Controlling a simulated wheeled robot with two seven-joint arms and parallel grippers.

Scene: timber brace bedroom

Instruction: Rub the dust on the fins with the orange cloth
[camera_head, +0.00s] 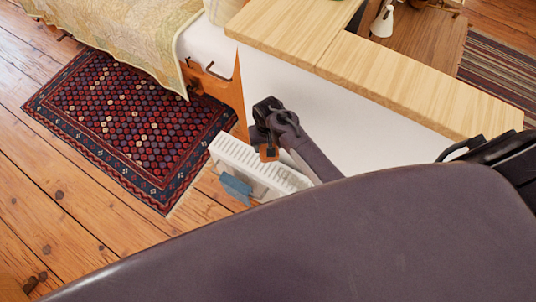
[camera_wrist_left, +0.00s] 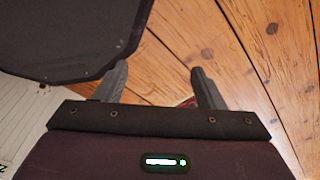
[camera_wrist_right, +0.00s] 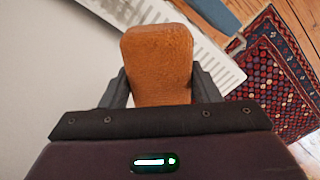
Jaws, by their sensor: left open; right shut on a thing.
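The white radiator (camera_head: 225,150) stands low against the white panel, its row of fins (camera_head: 284,178) facing up. My right gripper (camera_head: 268,138) is above it, shut on the orange cloth (camera_wrist_right: 158,62), a folded pad that fills the jaws. The fins (camera_wrist_right: 218,62) also show behind the cloth in the right wrist view. I cannot make out dust or tell if the cloth touches the fins. My left gripper (camera_wrist_left: 160,84) is open and empty over floorboards.
A blue piece (camera_head: 236,188) is at the radiator's front side. A patterned rug (camera_head: 135,125) lies left on the plank floor. A bed with a yellow cover (camera_head: 130,30) is behind. A wooden top (camera_head: 400,75) runs above the white panel. My dark body hides the near area.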

